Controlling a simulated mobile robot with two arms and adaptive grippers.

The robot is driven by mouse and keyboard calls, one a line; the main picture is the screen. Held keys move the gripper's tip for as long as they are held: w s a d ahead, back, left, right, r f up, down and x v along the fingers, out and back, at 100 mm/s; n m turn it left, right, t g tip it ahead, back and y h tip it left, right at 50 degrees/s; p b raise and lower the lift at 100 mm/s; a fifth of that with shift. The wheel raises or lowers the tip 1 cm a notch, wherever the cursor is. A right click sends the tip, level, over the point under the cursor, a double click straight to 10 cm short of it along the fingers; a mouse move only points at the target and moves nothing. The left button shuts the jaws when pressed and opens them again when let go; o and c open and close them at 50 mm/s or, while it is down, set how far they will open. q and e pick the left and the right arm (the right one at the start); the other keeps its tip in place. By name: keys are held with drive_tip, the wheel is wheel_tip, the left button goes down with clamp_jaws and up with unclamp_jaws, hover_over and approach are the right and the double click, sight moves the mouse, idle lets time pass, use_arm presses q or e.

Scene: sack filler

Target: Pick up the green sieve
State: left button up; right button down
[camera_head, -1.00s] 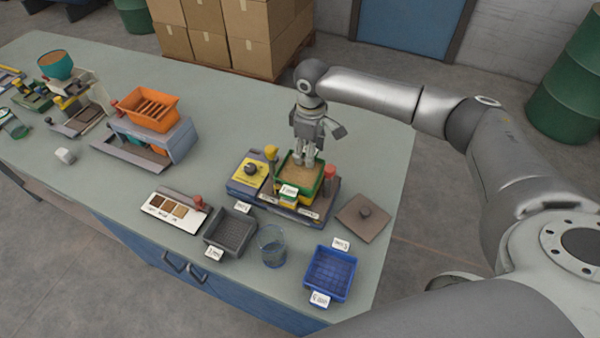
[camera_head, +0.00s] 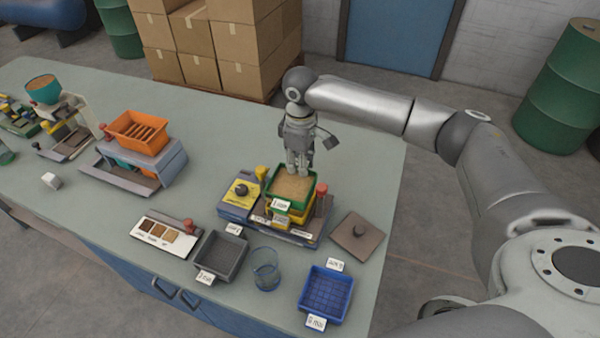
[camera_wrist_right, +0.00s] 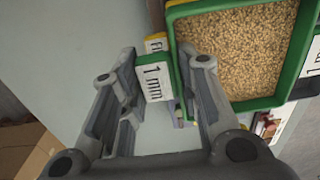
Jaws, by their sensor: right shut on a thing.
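The green sieve (camera_head: 303,206) is a square frame full of tan grain, with a white "1 mm" label on its front. It is above a yellow sieve (camera_head: 289,219) on the shaker base; I cannot tell whether the two touch. My right gripper (camera_head: 298,172) points down at the sieve's far side. In the right wrist view its fingers (camera_wrist_right: 166,75) are on either side of a green tab with a "1 mm" label (camera_wrist_right: 154,82), on the edge of the green sieve (camera_wrist_right: 291,78). It is shut on the sieve. My left gripper is out of view.
A brown lid (camera_head: 357,236) lies to the right. An orange hopper (camera_head: 138,132) stands at the left. The bench behind the shaker is clear.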

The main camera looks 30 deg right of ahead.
sight(297, 186)
drive_tip(key=s+a+r, duration=0.1)
drive_tip(key=r, duration=0.1)
drive_tip(key=s+a+r+b, duration=0.1)
drive_tip(key=r, duration=0.1)
drive_tip(key=s+a+r, duration=0.1)
drive_tip(key=s+r, duration=0.1)
drive_tip(key=shift+a+r, duration=0.1)
drive_tip(key=shift+r, duration=0.15)
drive_tip(key=s+a+r+b, duration=0.2)
drive_tip(key=s+a+r, duration=0.2)
drive_tip(key=s, duration=0.3)
drive_tip(key=shift+a, duration=0.75)
